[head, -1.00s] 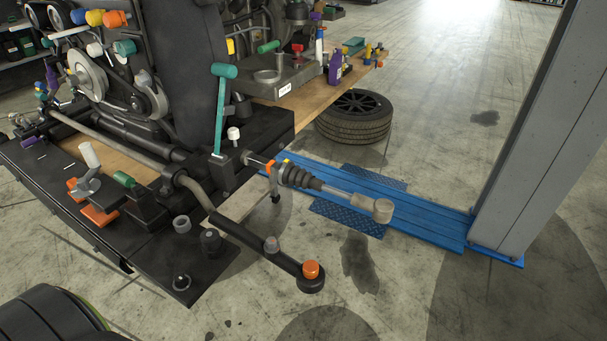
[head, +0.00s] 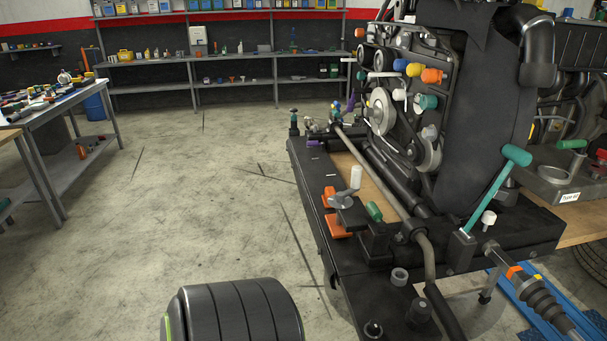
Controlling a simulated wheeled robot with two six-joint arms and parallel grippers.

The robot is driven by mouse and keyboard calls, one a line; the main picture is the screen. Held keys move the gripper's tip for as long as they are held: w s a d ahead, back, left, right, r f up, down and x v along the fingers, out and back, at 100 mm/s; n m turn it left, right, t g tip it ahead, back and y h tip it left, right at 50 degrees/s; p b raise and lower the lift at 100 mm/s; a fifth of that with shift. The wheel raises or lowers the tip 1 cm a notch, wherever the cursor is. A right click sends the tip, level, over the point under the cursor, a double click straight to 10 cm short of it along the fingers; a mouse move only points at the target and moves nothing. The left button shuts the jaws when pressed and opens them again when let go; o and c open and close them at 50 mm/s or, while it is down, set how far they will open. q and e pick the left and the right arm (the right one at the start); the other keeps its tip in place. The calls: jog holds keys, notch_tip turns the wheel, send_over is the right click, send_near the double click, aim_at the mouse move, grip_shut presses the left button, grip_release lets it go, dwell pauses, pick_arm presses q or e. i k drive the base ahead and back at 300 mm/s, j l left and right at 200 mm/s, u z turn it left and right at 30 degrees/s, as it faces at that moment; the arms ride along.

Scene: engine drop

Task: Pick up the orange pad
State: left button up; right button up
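A flat orange pad (head: 338,228) sits at the left edge of the black engine subframe (head: 345,275), below a clamp with a white handle (head: 356,177). A second, smaller orange piece (head: 328,196) shows just behind it, partly hidden by the clamp. I cannot tell whether the two orange parts are joined. Neither of my grippers is in view.
A black ribbed round object (head: 240,312) with a green edge is at the bottom. The engine (head: 470,80) rises at the right, with a green-handled tool (head: 492,190) standing before it. A workbench (head: 60,130) is at the left, shelves (head: 230,85) behind. The floor between is clear.

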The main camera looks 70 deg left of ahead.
aim_at(329, 191)
jog(key=u, duration=2.05)
